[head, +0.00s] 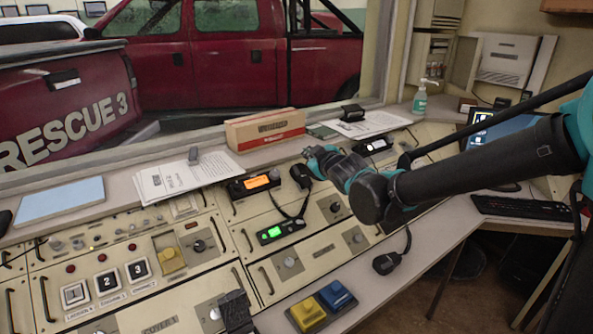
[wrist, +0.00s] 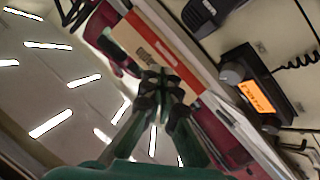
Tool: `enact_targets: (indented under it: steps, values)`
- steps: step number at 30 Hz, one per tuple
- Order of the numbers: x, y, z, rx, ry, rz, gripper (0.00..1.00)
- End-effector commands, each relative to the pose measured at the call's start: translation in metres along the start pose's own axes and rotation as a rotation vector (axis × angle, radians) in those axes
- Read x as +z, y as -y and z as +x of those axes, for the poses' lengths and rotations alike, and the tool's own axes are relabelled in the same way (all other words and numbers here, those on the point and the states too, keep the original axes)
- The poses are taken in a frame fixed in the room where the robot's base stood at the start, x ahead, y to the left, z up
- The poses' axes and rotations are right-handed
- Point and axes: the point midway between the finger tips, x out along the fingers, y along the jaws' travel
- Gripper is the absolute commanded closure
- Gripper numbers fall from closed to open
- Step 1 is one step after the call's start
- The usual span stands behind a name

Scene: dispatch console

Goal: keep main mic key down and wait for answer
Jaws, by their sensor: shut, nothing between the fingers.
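No label that I can read marks a main mic key. A yellow key (head: 308,313) and a blue key (head: 336,296) sit side by side on the console's front edge. A black hand mic (head: 300,177) hangs beside the orange-lit radio (head: 258,184); this radio also shows in the wrist view (wrist: 258,97). My gripper (head: 316,153) is shut and empty, raised near the back ledge, well away from all these keys. In the wrist view its fingertips (wrist: 166,82) are together.
A brown-and-red box (head: 265,129) and papers (head: 180,178) lie on the back ledge. A green-lit unit (head: 280,231) and another black mic (head: 387,263) are on the console. A keyboard (head: 525,208) is at right. The window stands behind the ledge.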

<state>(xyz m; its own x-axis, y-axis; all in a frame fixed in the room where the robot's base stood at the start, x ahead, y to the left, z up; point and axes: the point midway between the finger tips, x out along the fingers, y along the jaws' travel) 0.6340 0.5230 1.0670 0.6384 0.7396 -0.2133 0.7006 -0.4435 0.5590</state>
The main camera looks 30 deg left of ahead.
Motion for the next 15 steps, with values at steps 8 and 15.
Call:
enact_targets:
  steps: [8, 15]
  values:
    - [0.019, 0.019, 0.027, 0.000, 0.000, 0.001, 1.00]
    - [0.032, 0.032, 0.044, 0.000, 0.000, 0.000, 1.00]
